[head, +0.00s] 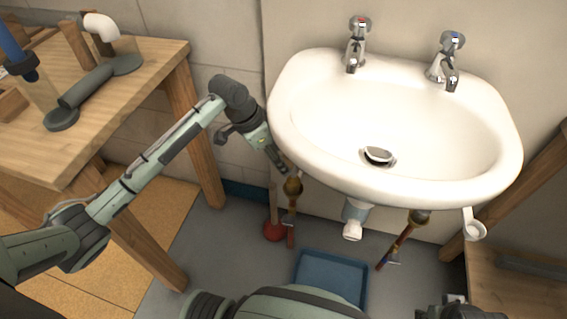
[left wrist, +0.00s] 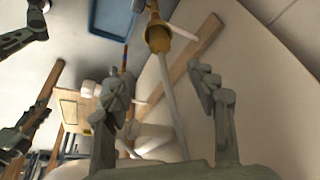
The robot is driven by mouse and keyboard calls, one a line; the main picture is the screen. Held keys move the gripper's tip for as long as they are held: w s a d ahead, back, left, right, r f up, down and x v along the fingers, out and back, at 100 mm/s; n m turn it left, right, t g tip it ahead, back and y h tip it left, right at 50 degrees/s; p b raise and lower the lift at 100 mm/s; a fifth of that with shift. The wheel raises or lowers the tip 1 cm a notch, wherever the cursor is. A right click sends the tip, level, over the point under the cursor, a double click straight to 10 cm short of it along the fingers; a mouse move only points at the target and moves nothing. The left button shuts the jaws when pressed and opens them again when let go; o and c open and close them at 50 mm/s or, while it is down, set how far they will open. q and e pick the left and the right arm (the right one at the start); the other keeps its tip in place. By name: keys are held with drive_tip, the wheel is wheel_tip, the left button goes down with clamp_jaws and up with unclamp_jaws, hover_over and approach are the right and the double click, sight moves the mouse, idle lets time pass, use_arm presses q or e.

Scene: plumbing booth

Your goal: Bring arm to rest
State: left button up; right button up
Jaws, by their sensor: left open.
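My left gripper (head: 277,158) is at the left edge of the white sink (head: 430,181), pointing down beside its rim. In the left wrist view its two fingers (left wrist: 163,90) are spread apart, with nothing held between them. A brass fitting (head: 293,187) on a pipe is just below the gripper in the head view. This fitting (left wrist: 158,38) shows beyond the fingers in the left wrist view, with a pale pipe running across the gap. I cannot tell whether the fingers touch the pipe. A dark part at the bottom right of the head view may be my right gripper (head: 455,308), mostly cut off.
A wooden bench (head: 140,85) with grey and white pipe pieces stands at the left. A blue tray (head: 331,273) lies on the floor below the sink, near a red plunger (head: 274,231). The sink trap (head: 354,220) and a second pipe (head: 402,243) hang underneath.

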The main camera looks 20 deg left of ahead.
use_arm(q)
drive_tip(key=shift+s+r, duration=0.1)
drive_tip(key=shift+r, duration=0.05)
idle(0.4)
drive_tip(key=s+a+f+n+y, duration=0.1)
drive_tip(key=s+a+f+n, duration=0.15)
drive_tip(key=s+f, duration=0.35)
drive_tip(key=s+a+f+n+y, duration=0.1)
drive_tip(key=s+f+n, duration=0.2)
drive_tip(key=s+f, duration=0.2)
drive_tip(key=s+a+f+n+y, duration=0.1)
drive_tip(key=s+a+f, duration=0.1)
drive_tip(key=s+a, duration=0.2)
drive_tip(key=s+a+f+n+y, duration=0.2)
drive_tip(key=s+a, duration=0.2)
drive_tip(key=s, duration=0.4)
drive_tip(key=shift+f+p, duration=0.3)
drive_tip(key=shift+f, duration=0.05)
use_arm(e)
drive_tip(key=shift+w+a+f, duration=0.1)
drive_tip(key=shift+w+f, duration=0.2)
drive_tip(key=shift+f, duration=0.3)
drive_tip(key=shift+s, duration=0.2)
drive_tip(key=shift+s+f, duration=0.15)
drive_tip(key=shift+s, duration=0.15)
